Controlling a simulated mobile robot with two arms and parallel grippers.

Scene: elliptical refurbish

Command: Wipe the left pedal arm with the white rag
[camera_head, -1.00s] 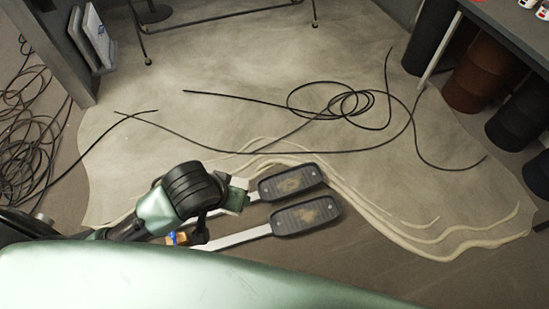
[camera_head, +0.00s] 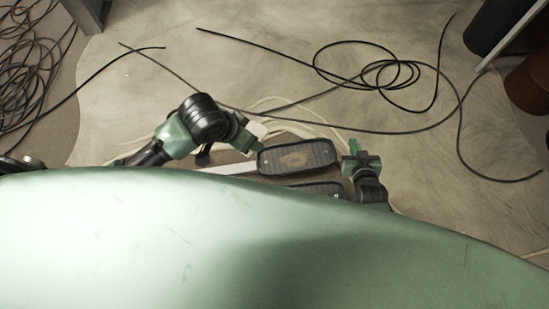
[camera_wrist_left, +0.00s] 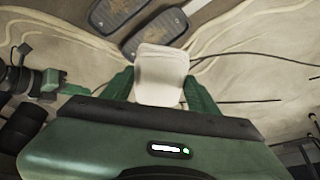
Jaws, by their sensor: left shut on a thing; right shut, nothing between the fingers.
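My left gripper (camera_head: 250,134) is shut on the white rag (camera_wrist_left: 160,74), which hangs out between its green fingers in the left wrist view. In the head view, a white bit of the rag (camera_head: 257,129) shows just beyond the left end of the far pedal (camera_head: 297,158). A pale metal pedal arm (camera_head: 232,168) runs left from that pedal, below my left gripper. The rag looks apart from this arm. The near pedal (camera_head: 318,189) is partly hidden by my body, and its arm is hidden. My right gripper (camera_head: 354,150) is shut and empty, right of the pedals.
A thin black cable (camera_head: 390,88) lies looped on the floor beyond the pedals, and a cable heap (camera_head: 30,75) lies at the left. Dark and brown barrels (camera_head: 528,85) stand at the right. The floor between is mostly open.

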